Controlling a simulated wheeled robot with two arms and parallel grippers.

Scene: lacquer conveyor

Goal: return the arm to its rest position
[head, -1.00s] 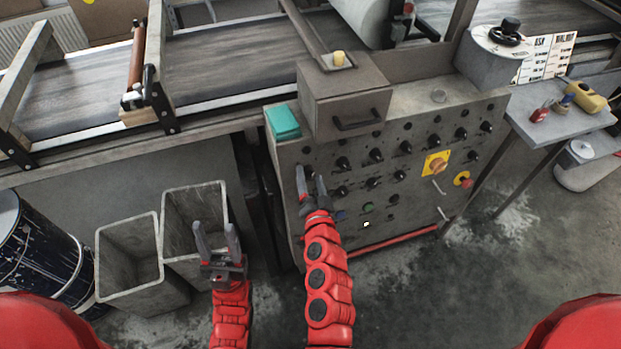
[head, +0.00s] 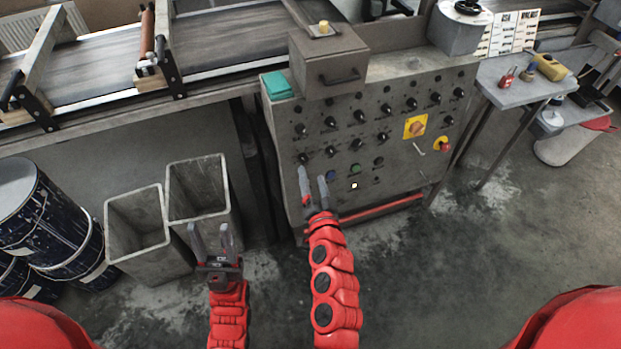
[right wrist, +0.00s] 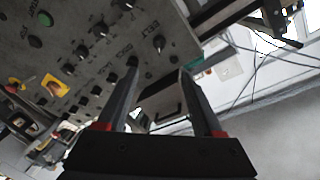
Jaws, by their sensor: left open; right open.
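My left gripper (head: 215,242) is open and empty, pointing up in the picture in front of the grey bins. My right gripper (head: 313,183) is open and empty in front of the lower left part of the control panel (head: 400,160). Its two fingers also show in the right wrist view (right wrist: 157,92), spread apart with nothing between them, and the panel's knobs lie beyond them. I cannot tell how large the gap between the right fingertips and the panel is.
Two grey bins (head: 136,222) stand left of the panel, with dark drums (head: 45,225) further left. The conveyor (head: 230,45) runs behind. A side table (head: 510,88) with small items stands at the right. The floor in front at the right is clear.

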